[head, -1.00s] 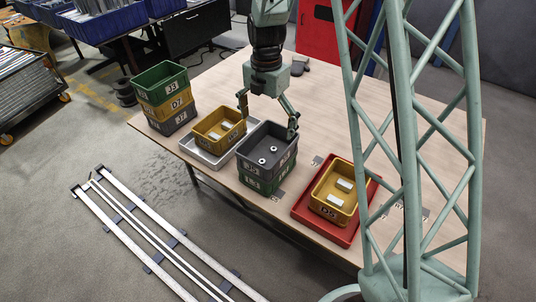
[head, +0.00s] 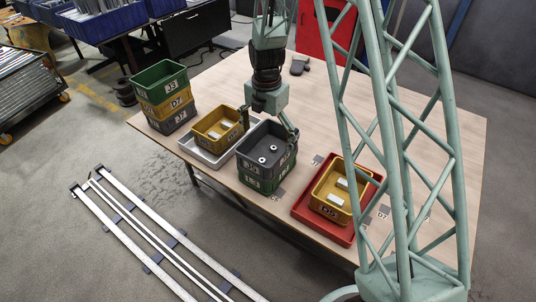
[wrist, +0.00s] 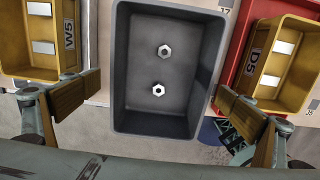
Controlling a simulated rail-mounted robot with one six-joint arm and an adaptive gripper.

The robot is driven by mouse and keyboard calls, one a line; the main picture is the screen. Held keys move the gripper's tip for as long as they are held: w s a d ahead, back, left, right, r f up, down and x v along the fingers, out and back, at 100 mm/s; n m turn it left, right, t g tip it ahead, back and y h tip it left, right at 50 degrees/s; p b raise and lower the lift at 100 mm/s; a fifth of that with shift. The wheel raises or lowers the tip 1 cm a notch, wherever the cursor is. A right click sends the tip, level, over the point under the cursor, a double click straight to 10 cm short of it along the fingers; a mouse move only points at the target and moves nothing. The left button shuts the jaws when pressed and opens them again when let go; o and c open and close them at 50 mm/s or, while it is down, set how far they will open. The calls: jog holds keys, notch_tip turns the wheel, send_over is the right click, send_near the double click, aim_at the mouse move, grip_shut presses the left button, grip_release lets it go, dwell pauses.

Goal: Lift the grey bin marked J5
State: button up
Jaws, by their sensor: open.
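The dark grey bin (head: 266,164) sits on top of a green bin (head: 262,180) on the table; its front label is too small to read surely. Two white nuts lie on its floor, clear in the wrist view, where the grey bin (wrist: 135,100) stands between my fingers. My gripper (head: 268,126) is open, just above and behind the grey bin's far part in the head view. In the wrist view my gripper (wrist: 158,92) has one wooden-looking finger pad on each side of the bin, with a gap at each side. I see no clear contact.
A yellow bin marked D5 (wrist: 255,55) in a red tray (head: 302,212) stands right. A stack topped by green J3 (head: 160,82) stands far left. The table behind is mostly clear.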

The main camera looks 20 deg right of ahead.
aim_at(268, 156)
jog(key=shift+f, duration=0.65)
jog(key=shift+f, duration=0.15)
jog(key=shift+d+f+b, duration=0.2)
jog(key=shift+f+b, duration=0.3)
jog(key=shift+f, duration=1.95)
jog(key=c, duration=0.8)
